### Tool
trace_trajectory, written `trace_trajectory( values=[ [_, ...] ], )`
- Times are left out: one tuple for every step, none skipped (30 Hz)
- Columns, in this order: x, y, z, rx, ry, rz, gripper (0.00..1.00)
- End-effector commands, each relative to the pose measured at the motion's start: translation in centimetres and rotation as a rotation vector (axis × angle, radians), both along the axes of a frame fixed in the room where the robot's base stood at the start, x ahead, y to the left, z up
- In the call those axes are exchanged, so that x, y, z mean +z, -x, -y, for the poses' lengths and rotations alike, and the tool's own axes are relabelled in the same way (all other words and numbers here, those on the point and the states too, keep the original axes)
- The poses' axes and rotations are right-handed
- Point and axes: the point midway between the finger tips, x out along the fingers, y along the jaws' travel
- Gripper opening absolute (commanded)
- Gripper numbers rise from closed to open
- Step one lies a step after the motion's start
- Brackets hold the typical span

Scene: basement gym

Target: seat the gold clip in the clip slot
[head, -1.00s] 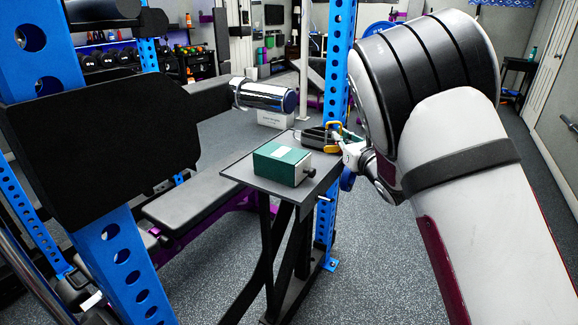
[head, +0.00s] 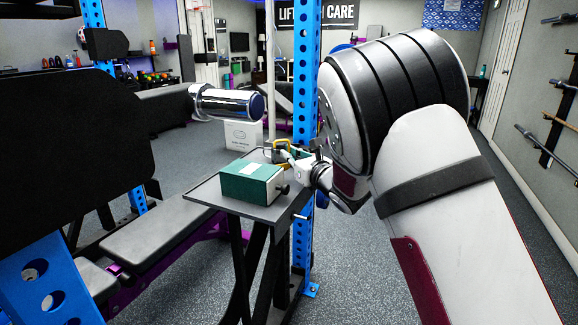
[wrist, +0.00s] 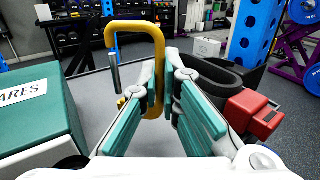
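The gold clip (wrist: 133,27) is a rounded loop with a grey gate bar on its left, standing upright in the wrist view. It also shows small in the head view (head: 281,145), above the back right of the small table. My gripper (wrist: 160,72) has its teal-padded fingers closed on the right side of the clip; it shows in the head view (head: 291,155) too. I cannot make out the clip slot. A black rounded holder with a red block (wrist: 252,113) is right of my fingers, and I cannot tell whether it has the slot.
A green box (head: 250,182) with a white label and black knob stands on the dark table (head: 208,190), left of my gripper. A blue perforated post (head: 305,75) rises behind the table. A chrome cylinder (head: 225,103) juts in at left. Bare tabletop (wrist: 97,98) lies between the box and my fingers.

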Motion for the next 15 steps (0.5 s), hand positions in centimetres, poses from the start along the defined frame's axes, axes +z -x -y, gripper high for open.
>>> trace_trajectory(
  values=[
    [-1.1, 0.0, 0.0, 0.000, 0.002, -0.004, 0.00],
    [-1.5, 0.0, 0.0, 0.001, 0.002, -0.002, 0.00],
    [-2.0, 0.0, 0.0, 0.001, 0.002, -0.002, 0.00],
    [-2.2, 0.0, 0.0, 0.000, 0.002, -0.002, 0.00],
    [-2.4, 0.0, 0.0, 0.000, 0.001, -0.002, 0.00],
    [-2.4, 0.0, 0.0, 0.000, 0.001, -0.001, 0.00],
    [-2.4, 0.0, 0.0, 0.000, 0.000, 0.000, 0.00],
    [-2.3, 0.0, 0.0, 0.000, 0.000, 0.000, 0.00],
    [-2.3, 0.0, 0.0, 0.000, 0.000, 0.000, 0.00],
    [-2.3, 0.0, 0.0, 0.000, 0.000, 0.000, 0.00],
    [-2.3, 0.0, 0.0, 0.000, 0.000, 0.000, 0.00],
    [-2.3, 0.0, 0.0, 0.000, 0.000, 0.000, 0.00],
    [-2.3, 0.0, 0.0, 0.000, 0.000, 0.000, 0.00],
    [-2.4, 0.0, 0.0, 0.000, 0.000, 0.000, 0.00],
    [-2.5, 0.0, 0.0, 0.000, 0.000, 0.000, 0.00]
  ],
)
